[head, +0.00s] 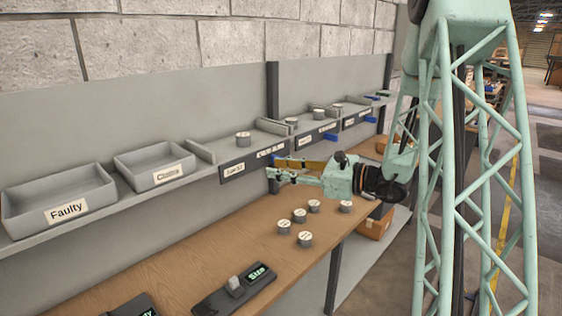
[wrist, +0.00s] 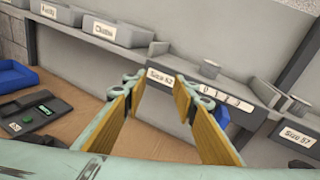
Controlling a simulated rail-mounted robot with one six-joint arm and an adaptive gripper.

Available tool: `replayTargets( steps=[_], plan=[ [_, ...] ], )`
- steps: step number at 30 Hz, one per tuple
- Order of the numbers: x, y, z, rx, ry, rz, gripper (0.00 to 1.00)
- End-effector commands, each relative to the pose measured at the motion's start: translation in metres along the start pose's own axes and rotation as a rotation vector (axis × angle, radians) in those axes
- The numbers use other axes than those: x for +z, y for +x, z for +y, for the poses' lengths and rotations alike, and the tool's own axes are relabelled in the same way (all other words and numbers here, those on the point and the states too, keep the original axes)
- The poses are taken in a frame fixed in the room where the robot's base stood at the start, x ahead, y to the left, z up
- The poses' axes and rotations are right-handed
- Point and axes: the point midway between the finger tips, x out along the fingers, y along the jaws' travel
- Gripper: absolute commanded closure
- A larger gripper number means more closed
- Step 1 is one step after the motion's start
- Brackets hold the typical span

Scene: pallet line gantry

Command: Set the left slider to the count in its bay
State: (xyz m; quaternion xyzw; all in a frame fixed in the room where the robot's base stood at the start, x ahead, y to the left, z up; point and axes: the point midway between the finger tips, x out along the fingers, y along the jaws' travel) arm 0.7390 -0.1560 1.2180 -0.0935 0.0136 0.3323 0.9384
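The left bay (head: 262,140), labelled with a size that looks like 52, is on the shelf and shows one grey can (head: 243,139); the can also shows in the wrist view (wrist: 210,69). Its number strip (wrist: 228,99) is on the shelf's front edge. The blue left slider (wrist: 222,116) is below the strip, partly hidden by my right finger, so its exact number cannot be read. My gripper (head: 271,168) is in front of this bay, above the table. Its fingers are apart and empty in the wrist view (wrist: 160,82).
Bins marked Faulty (head: 60,198) and Claims (head: 155,165) sit left on the shelf. More bays with blue sliders (head: 330,136) are to the right. Several loose cans (head: 300,216) and a Size device (head: 235,288) stand on the wooden table (head: 190,262).

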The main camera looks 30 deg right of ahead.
Motion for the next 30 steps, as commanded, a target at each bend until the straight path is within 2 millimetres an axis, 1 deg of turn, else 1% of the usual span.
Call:
replayTargets(
  steps=[1, 3, 9, 12, 15, 18, 21, 30],
  plan=[
    [-0.009, -0.005, -0.013, -0.031, 0.021, -0.005, 0.74],
    [-0.02, -0.012, -0.031, -0.075, 0.047, -0.013, 0.74],
    [-0.052, -0.034, -0.079, -0.198, 0.115, -0.036, 0.74],
    [-0.066, -0.045, -0.097, -0.25, 0.142, -0.045, 0.74],
    [-0.078, -0.055, -0.111, -0.29, 0.163, -0.053, 0.74],
    [-0.085, -0.061, -0.12, -0.316, 0.174, -0.057, 0.74],
    [-0.088, -0.064, -0.124, -0.328, 0.18, -0.059, 0.74],
    [-0.089, -0.064, -0.125, -0.33, 0.181, -0.06, 0.74]
  ],
)
